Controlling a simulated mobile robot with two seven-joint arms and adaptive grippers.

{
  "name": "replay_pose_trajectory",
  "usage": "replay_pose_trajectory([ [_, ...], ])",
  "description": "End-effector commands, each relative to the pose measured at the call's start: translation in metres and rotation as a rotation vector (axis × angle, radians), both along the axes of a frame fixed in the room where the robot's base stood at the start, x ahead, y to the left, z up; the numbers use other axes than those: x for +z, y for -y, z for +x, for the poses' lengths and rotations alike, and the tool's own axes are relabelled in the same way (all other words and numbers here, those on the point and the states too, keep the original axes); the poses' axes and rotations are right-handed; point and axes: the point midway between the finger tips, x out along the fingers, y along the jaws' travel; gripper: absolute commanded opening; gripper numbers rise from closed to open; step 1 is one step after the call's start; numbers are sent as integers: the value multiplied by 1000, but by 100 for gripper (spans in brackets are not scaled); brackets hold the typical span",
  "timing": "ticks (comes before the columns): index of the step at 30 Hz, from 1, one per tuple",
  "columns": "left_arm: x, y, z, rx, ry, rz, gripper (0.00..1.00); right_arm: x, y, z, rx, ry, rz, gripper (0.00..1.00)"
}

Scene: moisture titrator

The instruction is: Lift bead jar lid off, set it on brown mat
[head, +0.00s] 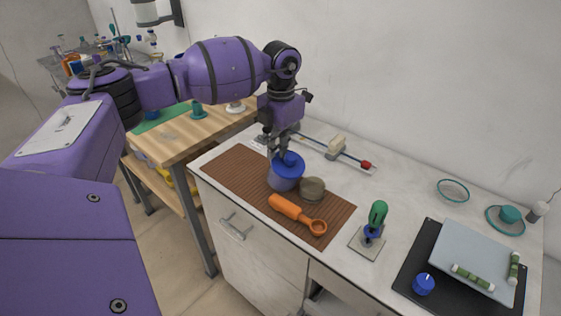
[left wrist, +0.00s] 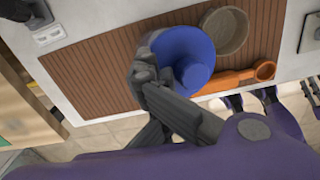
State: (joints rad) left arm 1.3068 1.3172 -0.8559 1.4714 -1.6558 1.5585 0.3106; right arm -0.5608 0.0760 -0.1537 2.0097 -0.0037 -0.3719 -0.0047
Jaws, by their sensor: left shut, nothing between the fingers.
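The gripper is shut with nothing held. Whether the fingertips touch the lid I cannot tell. The jar body is mostly hidden there. My right gripper is not in view.
A grey-brown round bowl (head: 312,188) stands right of the jar, and an orange-handled ring tool (head: 290,209) lies in front. A green-handled tool (head: 376,218) stands further right on a small plate. The mat's left part is clear.

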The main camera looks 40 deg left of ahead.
Motion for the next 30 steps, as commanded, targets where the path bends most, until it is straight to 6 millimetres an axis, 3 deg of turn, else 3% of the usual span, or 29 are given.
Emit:
replay_pose_trajectory([
  [30,9,1,0,-1,0,-2,0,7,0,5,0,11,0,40],
])
